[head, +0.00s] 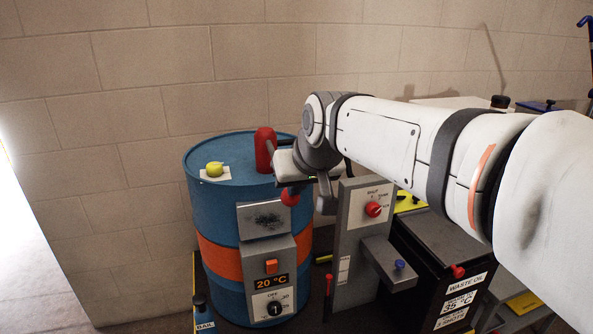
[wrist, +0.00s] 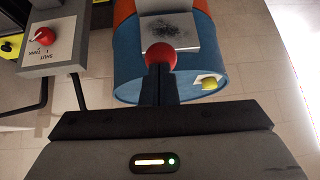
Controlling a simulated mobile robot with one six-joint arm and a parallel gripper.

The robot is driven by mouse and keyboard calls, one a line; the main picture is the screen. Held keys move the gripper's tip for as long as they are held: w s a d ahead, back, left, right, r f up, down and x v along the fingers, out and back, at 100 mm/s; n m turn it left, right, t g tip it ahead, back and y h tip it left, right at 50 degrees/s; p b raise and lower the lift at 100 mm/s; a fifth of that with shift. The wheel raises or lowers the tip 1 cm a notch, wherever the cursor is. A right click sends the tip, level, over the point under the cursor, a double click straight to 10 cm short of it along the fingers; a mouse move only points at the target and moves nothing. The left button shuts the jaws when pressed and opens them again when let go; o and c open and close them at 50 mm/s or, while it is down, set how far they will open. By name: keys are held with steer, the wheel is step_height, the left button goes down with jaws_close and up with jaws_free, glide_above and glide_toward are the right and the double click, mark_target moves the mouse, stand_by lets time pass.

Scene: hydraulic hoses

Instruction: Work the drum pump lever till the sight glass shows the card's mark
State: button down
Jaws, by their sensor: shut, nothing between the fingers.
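The blue drum (head: 208,190) with an orange band stands at left of centre in the head view, and its side shows upside down in the wrist view (wrist: 125,80). A red pump body (head: 264,150) rises from its top. A red ball knob (head: 290,197), seemingly the lever's end, also shows in the wrist view (wrist: 161,56). My gripper (wrist: 160,72) is shut and empty, its fingertips right at the ball; I cannot tell whether they touch. My wrist hides most of the lever. I cannot make out the sight glass or a card's mark.
A control box (head: 262,268) reading 20 °C with a dial is on the drum's front. A grey valve panel (head: 350,240) with a red knob (head: 373,209) stands close at right. A black waste oil box (head: 425,300) is beyond it. A yellow-green object (head: 215,169) sits on the drum.

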mark_target(296, 204)
step_height(296, 204, down, 3)
steer(key=b, duration=0.3)
steer(key=shift+f+t, duration=0.15)
steer(key=shift+t, duration=0.25)
steer(key=shift+f+b, duration=0.45)
steer(key=shift+f, duration=0.2)
steer(key=r, duration=0.1)
steer(key=s+r+p, duration=0.1)
steer(key=r, duration=0.1)
steer(key=d+r+p, duration=0.1)
steer(key=shift+s+d+r, duration=0.1)
steer(key=shift+s+r, duration=0.15)
steer(key=shift+s, duration=0.15)
steer(key=v, duration=0.9)
steer(key=shift+s+d+p, duration=0.3)
steer(key=shift+s+p, duration=0.1)
steer(key=shift+s, duration=0.2)
